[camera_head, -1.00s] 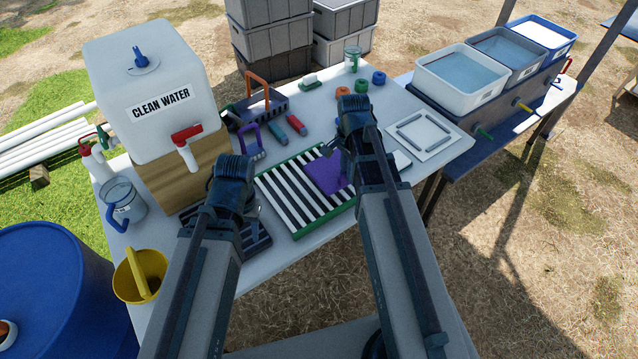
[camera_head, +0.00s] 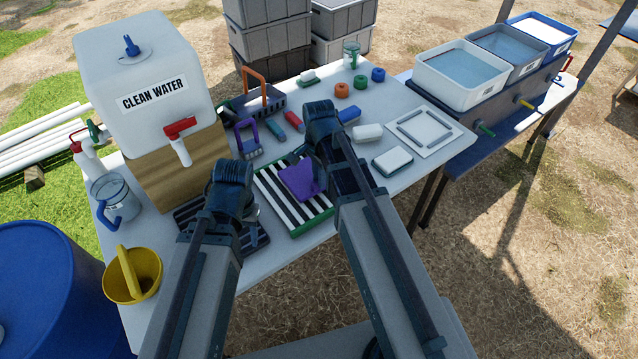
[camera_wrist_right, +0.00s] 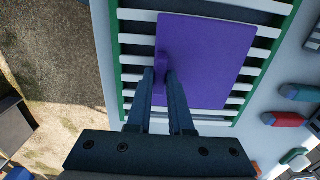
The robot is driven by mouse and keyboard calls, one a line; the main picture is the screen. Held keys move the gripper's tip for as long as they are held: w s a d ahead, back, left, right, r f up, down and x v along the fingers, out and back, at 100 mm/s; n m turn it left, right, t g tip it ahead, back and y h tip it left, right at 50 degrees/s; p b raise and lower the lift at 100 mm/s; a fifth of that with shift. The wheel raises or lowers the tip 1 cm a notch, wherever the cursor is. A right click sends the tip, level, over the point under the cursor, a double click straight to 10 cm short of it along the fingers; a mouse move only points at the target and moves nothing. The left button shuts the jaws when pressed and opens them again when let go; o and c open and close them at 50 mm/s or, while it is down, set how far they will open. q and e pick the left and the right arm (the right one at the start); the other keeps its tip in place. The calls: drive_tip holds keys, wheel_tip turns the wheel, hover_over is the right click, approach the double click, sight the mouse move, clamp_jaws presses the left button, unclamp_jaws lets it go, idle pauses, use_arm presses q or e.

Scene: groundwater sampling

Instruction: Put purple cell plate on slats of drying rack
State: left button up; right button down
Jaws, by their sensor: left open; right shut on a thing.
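The purple cell plate (camera_head: 299,181) is over the drying rack (camera_head: 286,214), which has white slats and green sides. My right gripper (camera_wrist_right: 161,78) is shut on a small tab at the plate's near edge in the right wrist view. The plate (camera_wrist_right: 207,60) looks roughly flat and parallel to the slats (camera_wrist_right: 134,61), all within the rack's green side rails. I cannot tell whether it touches the slats. In the head view my right arm hides part of the rack. My left gripper (camera_head: 252,208) is open and empty, left of the rack, over a dark slatted tray.
The dark tray (camera_head: 190,214) lies left of the rack. A purple-handled item (camera_head: 247,140) and a red block (camera_head: 294,121) sit behind it. White blocks (camera_head: 392,162) and a white framed board (camera_head: 425,132) lie to the right. The clean water tank (camera_head: 150,90) stands at left.

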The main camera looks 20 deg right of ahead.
use_arm(q)
drive_tip(key=shift+f, duration=0.2)
use_arm(e)
drive_tip(key=shift+f, duration=0.15)
drive_tip(key=shift+f, duration=0.1)
use_arm(q)
drive_tip(key=shift+f, duration=0.2)
use_arm(e)
drive_tip(key=shift+f, duration=0.15)
drive_tip(key=c, duration=0.8)
unclamp_jaws()
use_arm(q)
drive_tip(key=shift+r, duration=0.2)
use_arm(e)
drive_tip(key=shift+r, duration=0.25)
